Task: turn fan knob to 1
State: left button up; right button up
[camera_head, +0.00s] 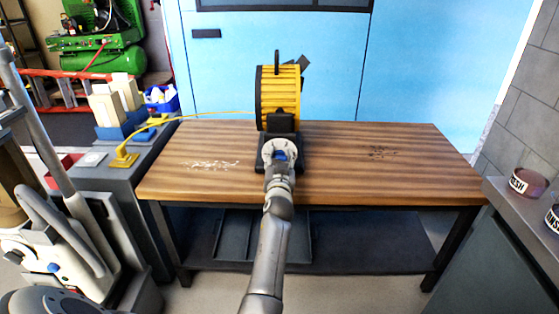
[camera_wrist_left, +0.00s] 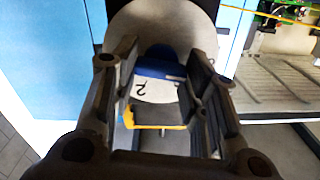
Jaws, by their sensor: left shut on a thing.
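The yellow and black fan (camera_head: 278,97) stands upright at the back middle of the wooden workbench. My left gripper (camera_head: 280,150) reaches in from the front, at the dark lower front of the fan. In the left wrist view my left gripper (camera_wrist_left: 158,100) has one finger on each side of the fan's control area, and it is shut on the fan knob. The knob is mostly hidden by the fingers, so I cannot tell where it points. A white label with a 2 (camera_wrist_left: 141,88) shows between the fingers. My right gripper is not in view.
The workbench (camera_head: 350,180) is clear on both sides of the fan, apart from pale scraps (camera_head: 212,165) at left and dark bits (camera_head: 380,152) at right. A yellow cable (camera_head: 190,116) runs left from the fan. A round tin (camera_head: 527,182) stands at right.

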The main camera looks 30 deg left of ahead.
pick_arm(q)
jog(key=m, duration=0.2)
jog(key=shift+m, duration=0.4)
jog(key=m, duration=0.2)
jog(key=shift+d+m, duration=0.1)
jog(key=shift+m, duration=0.2)
jog(key=m, duration=0.2)
jog(key=shift+m, duration=0.4)
jog(key=shift+w+f+m, duration=0.1)
jog(key=shift+m, duration=0.6)
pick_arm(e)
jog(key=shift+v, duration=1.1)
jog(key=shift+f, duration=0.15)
pick_arm(q)
jog(key=o, duration=1)
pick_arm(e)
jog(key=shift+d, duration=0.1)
pick_arm(q)
jog(key=shift+d, duration=0.15)
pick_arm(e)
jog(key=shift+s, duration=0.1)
